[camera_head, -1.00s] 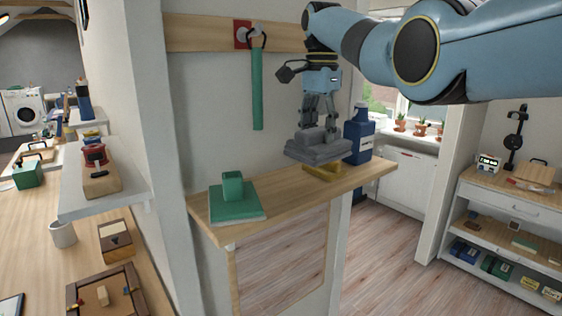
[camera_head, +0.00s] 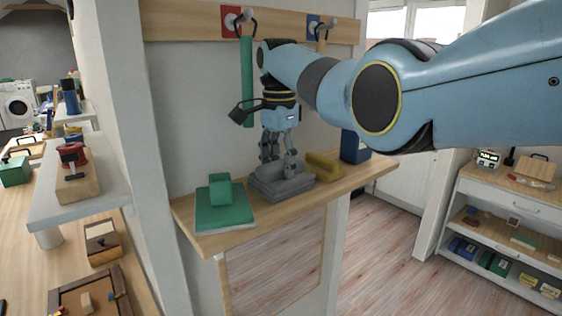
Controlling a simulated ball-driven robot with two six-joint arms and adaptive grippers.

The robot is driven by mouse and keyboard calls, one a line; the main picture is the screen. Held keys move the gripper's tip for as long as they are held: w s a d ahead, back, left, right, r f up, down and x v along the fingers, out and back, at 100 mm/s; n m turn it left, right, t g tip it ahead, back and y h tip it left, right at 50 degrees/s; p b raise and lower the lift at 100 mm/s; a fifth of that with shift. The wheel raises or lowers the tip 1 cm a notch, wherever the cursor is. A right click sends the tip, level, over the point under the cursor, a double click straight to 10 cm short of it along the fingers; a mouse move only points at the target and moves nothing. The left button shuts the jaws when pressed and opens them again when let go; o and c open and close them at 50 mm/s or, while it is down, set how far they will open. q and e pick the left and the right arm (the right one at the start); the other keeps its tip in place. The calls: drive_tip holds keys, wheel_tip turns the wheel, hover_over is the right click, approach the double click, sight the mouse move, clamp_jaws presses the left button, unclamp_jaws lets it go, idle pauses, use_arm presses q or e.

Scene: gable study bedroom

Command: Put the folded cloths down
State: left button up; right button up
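The grey folded cloth (camera_head: 283,188) has a raised ridge on top and is low at the wooden shelf (camera_head: 228,240), seemingly resting on it. My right gripper (camera_head: 279,166) points down from above, its fingers at the ridge and shut on it. A green folded cloth (camera_head: 222,213) with a raised block on top lies on the shelf just left of the grey one. A yellow folded piece (camera_head: 323,166) lies behind and right of the grey cloth, partly hidden. My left gripper is not in view.
A green strap (camera_head: 247,80) hangs from a hook above. At left are a white ledge (camera_head: 85,200) and a cluttered worktop. A storage unit (camera_head: 505,205) stands at right.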

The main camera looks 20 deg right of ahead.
sight(280, 163)
drive_tip(key=shift+o, duration=1.2)
drive_tip(key=shift+a+r, duration=0.1)
drive_tip(key=shift+a, duration=0.05)
drive_tip(key=shift+d, duration=0.2)
drive_tip(key=shift+w+d, duration=0.1)
drive_tip(key=shift+r, duration=0.2)
wheel_tip(280, 163, up, 6)
drive_tip(key=shift+r, duration=0.5)
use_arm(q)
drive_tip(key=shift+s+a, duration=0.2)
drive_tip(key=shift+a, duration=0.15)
use_arm(e)
drive_tip(key=shift+r, duration=0.1)
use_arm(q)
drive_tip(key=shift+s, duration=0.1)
